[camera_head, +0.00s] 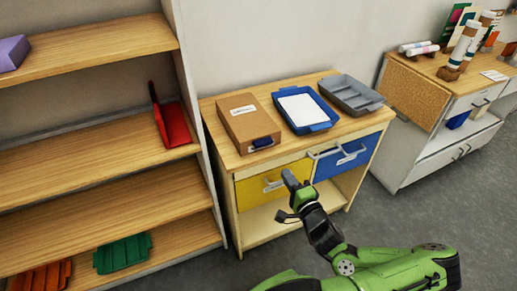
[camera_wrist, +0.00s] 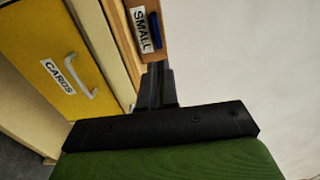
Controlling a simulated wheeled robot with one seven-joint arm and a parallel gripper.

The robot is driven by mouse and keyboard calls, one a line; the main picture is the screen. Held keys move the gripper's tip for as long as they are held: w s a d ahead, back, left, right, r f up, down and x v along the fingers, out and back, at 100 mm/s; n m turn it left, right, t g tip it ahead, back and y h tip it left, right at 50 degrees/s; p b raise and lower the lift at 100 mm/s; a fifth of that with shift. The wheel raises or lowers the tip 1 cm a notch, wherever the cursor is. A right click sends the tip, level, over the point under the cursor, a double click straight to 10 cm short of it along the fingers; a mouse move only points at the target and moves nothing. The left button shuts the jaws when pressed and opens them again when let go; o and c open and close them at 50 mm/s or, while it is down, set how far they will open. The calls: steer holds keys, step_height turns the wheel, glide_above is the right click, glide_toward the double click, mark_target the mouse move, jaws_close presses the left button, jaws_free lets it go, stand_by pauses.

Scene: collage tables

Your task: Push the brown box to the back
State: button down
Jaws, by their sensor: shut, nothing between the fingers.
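The brown box (camera_head: 238,118) lies flat at the left of the wooden cabinet top, with a white label on top and a blue handle (camera_head: 264,142) at its front. In the wrist view the brown box (camera_wrist: 150,54) shows at the top, with a label reading "SMALL" beside the blue handle (camera_wrist: 155,30). My gripper (camera_head: 288,178) is shut and empty. In the head view it appears in front of the cabinet, to the right of and below the box's front. Its fingertips point toward the box in the wrist view; I cannot tell whether they touch it.
A blue tray (camera_head: 318,128) with a white sheet and a grey divided tray (camera_head: 350,92) stand right of the box. Below are a yellow drawer (camera_head: 248,187) and a blue drawer (camera_head: 334,172) with protruding handles. A tall shelf (camera_head: 190,90) stands close on the left.

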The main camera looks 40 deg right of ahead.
mark_target(265, 144)
steer(key=shift+b+x, duration=3)
steer(key=shift+x, duration=3.6)
steer(key=shift+a, duration=0.1)
steer(key=shift+w, duration=0.1)
